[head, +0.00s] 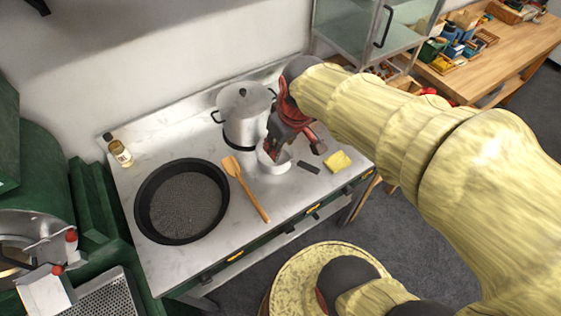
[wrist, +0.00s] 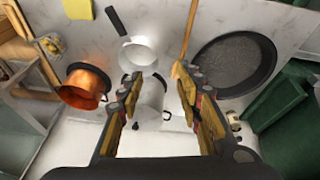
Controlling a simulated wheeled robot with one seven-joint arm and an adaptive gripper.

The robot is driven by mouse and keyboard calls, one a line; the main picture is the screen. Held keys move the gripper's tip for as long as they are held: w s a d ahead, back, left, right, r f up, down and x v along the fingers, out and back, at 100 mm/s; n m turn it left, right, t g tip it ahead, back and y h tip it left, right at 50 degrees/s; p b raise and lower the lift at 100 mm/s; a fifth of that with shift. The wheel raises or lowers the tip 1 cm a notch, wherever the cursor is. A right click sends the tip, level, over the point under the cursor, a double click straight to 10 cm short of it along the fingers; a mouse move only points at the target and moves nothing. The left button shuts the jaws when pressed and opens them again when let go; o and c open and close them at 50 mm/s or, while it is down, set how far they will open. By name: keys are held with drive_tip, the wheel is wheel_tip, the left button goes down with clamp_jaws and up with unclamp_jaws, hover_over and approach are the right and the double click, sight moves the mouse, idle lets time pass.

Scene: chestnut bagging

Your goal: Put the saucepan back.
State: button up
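The saucepan (head: 270,167) is a small pale metal pan with a black handle (head: 308,167). It stands on the steel worktop, in front of the tall lidded pot, partly hidden by my gripper (head: 280,150). In the wrist view the saucepan (wrist: 138,58) lies just beyond the fingertips, its handle (wrist: 116,21) pointing to the upper left. In that view my gripper (wrist: 163,80) has its fingers wide apart, with nothing held between them. In the head view the fingertips are above or beside the saucepan; I cannot tell whether they touch it.
The tall pot (head: 243,122) stands behind the saucepan. A wooden spatula (head: 245,188), black frying pan (head: 183,202), oil bottle (head: 120,152) and yellow sponge (head: 338,162) are on the steel worktop (head: 218,258). A copper pot (wrist: 84,89) shows in the wrist view.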

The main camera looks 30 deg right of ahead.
drive_tip(key=s+a+r+m+t, duration=0.1)
drive_tip(key=s+a+r+m, duration=0.1)
drive_tip(key=s+a+r, duration=0.3)
drive_tip(key=s+r, duration=0.1)
drive_tip(key=s, duration=0.2)
drive_tip(key=shift+s+a+t, duration=0.15)
drive_tip(key=shift+a+t, duration=0.15)
drive_tip(key=shift+t, duration=0.1)
drive_tip(key=shift+f, duration=0.15)
